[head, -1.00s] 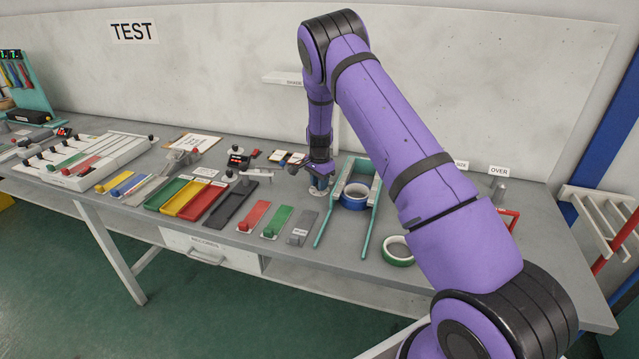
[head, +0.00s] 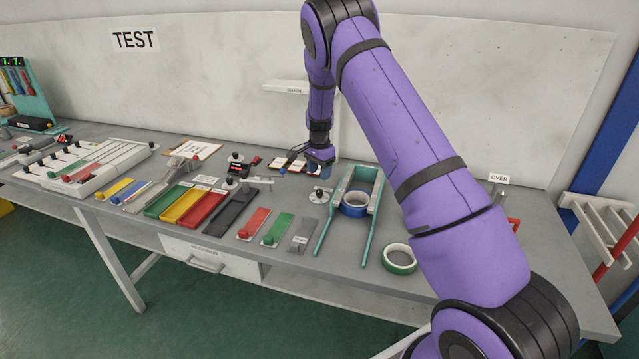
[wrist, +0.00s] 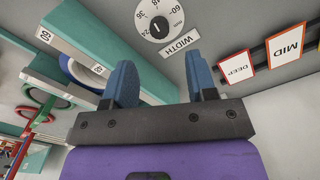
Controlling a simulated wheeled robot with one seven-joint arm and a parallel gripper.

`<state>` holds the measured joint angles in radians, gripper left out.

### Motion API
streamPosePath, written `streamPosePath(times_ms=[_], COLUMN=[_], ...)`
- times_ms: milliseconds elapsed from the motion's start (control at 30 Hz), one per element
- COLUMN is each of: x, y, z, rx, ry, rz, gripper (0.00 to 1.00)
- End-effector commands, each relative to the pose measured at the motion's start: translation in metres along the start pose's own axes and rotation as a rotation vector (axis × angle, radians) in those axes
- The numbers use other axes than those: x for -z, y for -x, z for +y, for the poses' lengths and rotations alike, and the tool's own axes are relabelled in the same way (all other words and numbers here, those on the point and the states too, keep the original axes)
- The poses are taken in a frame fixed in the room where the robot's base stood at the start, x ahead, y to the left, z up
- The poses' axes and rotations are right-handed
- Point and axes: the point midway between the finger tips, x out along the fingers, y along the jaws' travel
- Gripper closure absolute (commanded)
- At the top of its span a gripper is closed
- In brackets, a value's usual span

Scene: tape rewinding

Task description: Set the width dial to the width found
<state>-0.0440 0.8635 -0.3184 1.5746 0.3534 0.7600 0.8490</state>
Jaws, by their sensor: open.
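The white round width dial (head: 321,195) stands on the bench left of the teal frame (head: 322,232). In the wrist view the dial (wrist: 155,12) shows a black knob, printed numbers such as 36, 48 and 60, and a WIDTH label (wrist: 180,41). Its exact setting is too small to tell. My gripper (head: 320,170) is above and behind the dial in the head view, apart from it. In the wrist view its blue fingers (wrist: 162,84) are spread with nothing between them. A blue tape roll (head: 355,210) sits in the teal frame.
A green tape roll (head: 399,269) lies on the bench right of the frame. In the wrist view, DEEP (wrist: 238,67) and MID (wrist: 288,44) cards are at the right.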

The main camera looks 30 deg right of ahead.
Motion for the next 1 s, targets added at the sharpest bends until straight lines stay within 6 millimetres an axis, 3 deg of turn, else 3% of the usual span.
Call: streamPosePath(times_ms=[200, 833, 1000], x=[0.000, 0.000, -0.006], y=[0.025, 0.031, 0.052], z=[0.000, 0.000, 0.005], rx=[0.000, 0.000, 0.018], ry=[0.000, 0.000, 0.029], rz=[0.000, 0.000, -0.005], gripper=[0.48, 0.48, 0.48])
